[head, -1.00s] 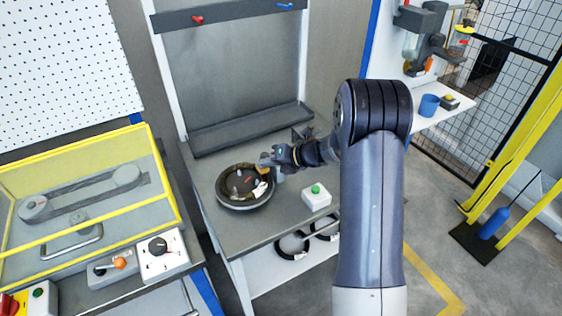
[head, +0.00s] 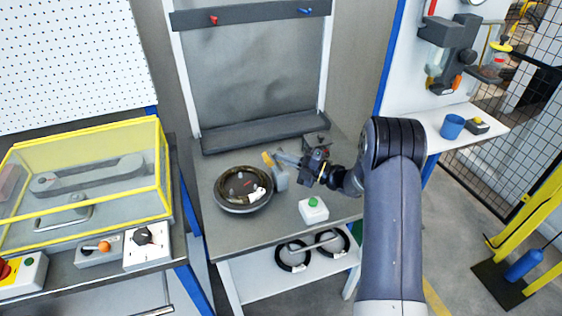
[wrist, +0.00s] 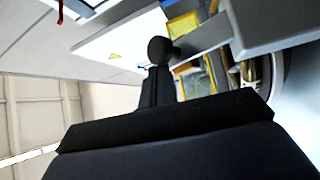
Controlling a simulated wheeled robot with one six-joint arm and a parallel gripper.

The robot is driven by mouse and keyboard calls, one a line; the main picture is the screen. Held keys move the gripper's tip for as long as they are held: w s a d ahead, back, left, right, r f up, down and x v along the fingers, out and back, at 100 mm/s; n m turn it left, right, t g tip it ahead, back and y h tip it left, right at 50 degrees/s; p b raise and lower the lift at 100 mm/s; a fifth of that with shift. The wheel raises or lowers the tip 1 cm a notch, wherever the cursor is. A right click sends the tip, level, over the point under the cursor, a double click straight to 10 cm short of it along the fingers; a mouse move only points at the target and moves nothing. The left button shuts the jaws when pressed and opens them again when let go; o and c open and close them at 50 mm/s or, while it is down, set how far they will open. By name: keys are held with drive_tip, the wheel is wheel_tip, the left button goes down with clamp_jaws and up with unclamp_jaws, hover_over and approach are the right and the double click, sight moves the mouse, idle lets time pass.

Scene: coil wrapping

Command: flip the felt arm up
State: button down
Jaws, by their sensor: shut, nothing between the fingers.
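A dark coil (head: 235,184) with a white patch lies on a round turntable (head: 243,209) on the grey bench. Just right of it stands a small grey block (head: 280,179). The felt arm, with a yellow-orange pad (head: 268,159), shows at this block; its exact angle is hard to tell. My gripper (head: 304,165) is shut and empty, right of the block and above the bench. In the wrist view, the shut fingers (wrist: 156,88) point at a black ball knob (wrist: 160,50) on a grey bar (wrist: 205,37). I cannot tell whether they touch it.
A white box with a green button (head: 313,210) stands at the bench front. A dark ledge (head: 262,131) runs along the back. Black rings (head: 292,257) lie on the lower shelf. A yellow-framed clear cover (head: 90,172) is at left, a blue cup (head: 452,127) at right.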

drive_tip(key=shift+w+d+f+m+y+b, duration=0.1)
drive_tip(key=shift+w+d+f+b, duration=0.15)
drive_tip(key=shift+d, duration=0.3)
drive_tip(key=shift+w+d+f+m+y+b, duration=0.1)
drive_tip(key=shift+d+f+b, duration=0.1)
drive_tip(key=shift+d, duration=0.35)
drive_tip(key=shift+w+d+f+m+y+b, duration=0.15)
drive_tip(key=shift+w+d+f, duration=0.1)
drive_tip(key=shift+d, duration=0.3)
drive_tip(key=shift+d+f, duration=0.1)
drive_tip(key=shift+d, duration=0.05)
